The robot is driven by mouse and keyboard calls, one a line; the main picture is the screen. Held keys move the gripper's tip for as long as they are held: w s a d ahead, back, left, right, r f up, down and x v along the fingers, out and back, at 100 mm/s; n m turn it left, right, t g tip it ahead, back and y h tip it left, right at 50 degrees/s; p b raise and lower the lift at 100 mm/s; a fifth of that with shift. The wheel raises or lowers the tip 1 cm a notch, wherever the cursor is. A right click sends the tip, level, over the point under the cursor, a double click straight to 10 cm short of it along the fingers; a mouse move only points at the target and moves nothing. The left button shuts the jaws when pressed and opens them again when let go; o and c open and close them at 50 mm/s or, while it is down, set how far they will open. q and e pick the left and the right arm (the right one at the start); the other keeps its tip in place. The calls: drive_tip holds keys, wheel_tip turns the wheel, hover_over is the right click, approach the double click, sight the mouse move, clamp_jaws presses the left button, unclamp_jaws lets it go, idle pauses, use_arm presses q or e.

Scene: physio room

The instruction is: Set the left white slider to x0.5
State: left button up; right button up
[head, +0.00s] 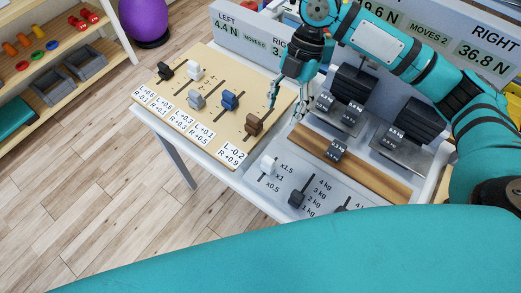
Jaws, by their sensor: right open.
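The left white slider (267,165) stands on the pale panel near the front of the table. Its scale beside it (279,177) reads x1.5, x1 and x0.5, with x0.5 nearest to me. The slider's knob is toward the x1.5 and x1 end; its exact mark is hard to tell. My right gripper (287,106) is open and empty, pointing down above the right edge of the wooden board. It is beyond the slider and apart from it. My left gripper is out of view.
The wooden board (182,112) carries several coloured knobs, a brown one (254,124) close to my right gripper. A dark kg slider (297,198) stands right of the white one. Dark weights (352,84) and a wooden strip (385,178) lie to the right.

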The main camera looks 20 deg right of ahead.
drive_tip(key=p, duration=0.1)
approach(268, 159)
drive_tip(key=p+x, duration=0.2)
drive_tip(key=x, duration=0.7)
drive_tip(key=shift+s, duration=0.1)
drive_tip(key=shift+s+a+f, duration=0.1)
drive_tip(key=shift+a+f, duration=0.05)
drive_tip(key=shift+f, duration=0.3)
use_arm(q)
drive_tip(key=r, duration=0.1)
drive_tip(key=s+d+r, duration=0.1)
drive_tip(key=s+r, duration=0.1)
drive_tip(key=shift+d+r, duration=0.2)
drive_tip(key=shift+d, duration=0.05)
use_arm(e)
drive_tip(key=shift+f, duration=0.1)
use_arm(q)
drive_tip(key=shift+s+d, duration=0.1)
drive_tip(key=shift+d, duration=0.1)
use_arm(e)
clamp_jaws()
